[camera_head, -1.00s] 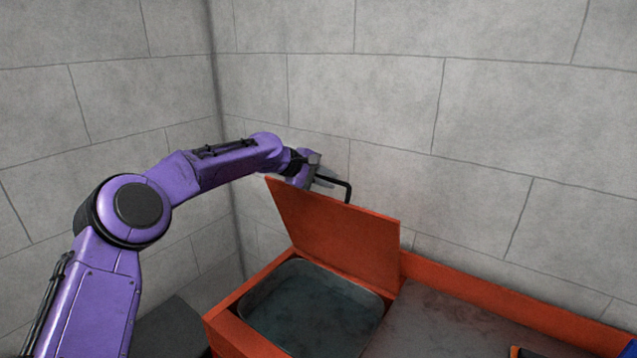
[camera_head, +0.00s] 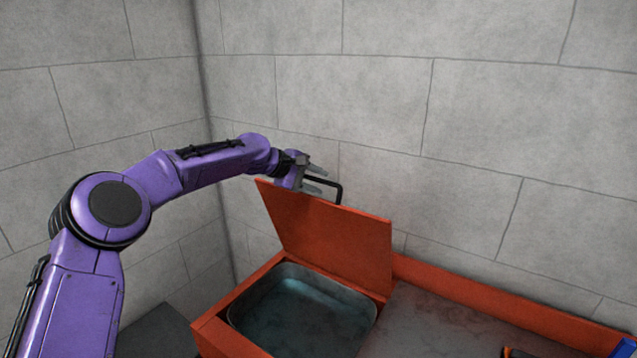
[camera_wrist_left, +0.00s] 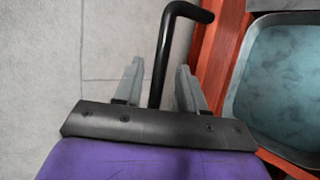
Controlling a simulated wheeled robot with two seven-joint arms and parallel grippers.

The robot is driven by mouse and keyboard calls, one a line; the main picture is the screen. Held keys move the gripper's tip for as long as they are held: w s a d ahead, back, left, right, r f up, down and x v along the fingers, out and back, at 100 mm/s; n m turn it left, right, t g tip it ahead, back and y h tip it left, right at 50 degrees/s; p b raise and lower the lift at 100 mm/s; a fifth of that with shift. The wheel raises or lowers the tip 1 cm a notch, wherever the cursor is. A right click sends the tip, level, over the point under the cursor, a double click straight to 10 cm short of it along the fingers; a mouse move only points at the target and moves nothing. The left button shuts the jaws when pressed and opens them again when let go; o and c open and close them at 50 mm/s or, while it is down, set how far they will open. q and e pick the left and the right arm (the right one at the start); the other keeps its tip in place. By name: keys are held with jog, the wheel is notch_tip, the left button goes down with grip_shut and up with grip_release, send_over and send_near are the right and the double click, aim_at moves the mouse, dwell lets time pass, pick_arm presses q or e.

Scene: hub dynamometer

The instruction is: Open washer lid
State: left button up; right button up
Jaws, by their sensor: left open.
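The orange washer lid (camera_head: 325,237) stands raised, tilted up at the back of the washer's open basin (camera_head: 303,312). A black bar handle (camera_head: 340,191) shows above the lid's top edge. My left gripper (camera_head: 318,178) is at the handle, near the lid's upper left corner. In the left wrist view my left gripper (camera_wrist_left: 157,80) is open, with the black handle (camera_wrist_left: 162,62) between its two grey fingers and gaps on both sides. The basin (camera_wrist_left: 280,85) shows at the right of that view. My right gripper is not in view.
The washer's orange body (camera_head: 225,335) has a grey worktop (camera_head: 430,325) to the right of the basin. An orange and black item (camera_head: 520,352) and a blue one (camera_head: 625,349) sit at the lower right. Grey block walls (camera_head: 480,120) stand close behind. A dark box (camera_head: 160,330) is at lower left.

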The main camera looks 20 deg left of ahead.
pick_arm(q)
jog(key=b+v, duration=0.3)
jog(key=v, duration=0.7)
jog(key=shift+w, duration=0.1)
jog(key=shift+d, duration=0.1)
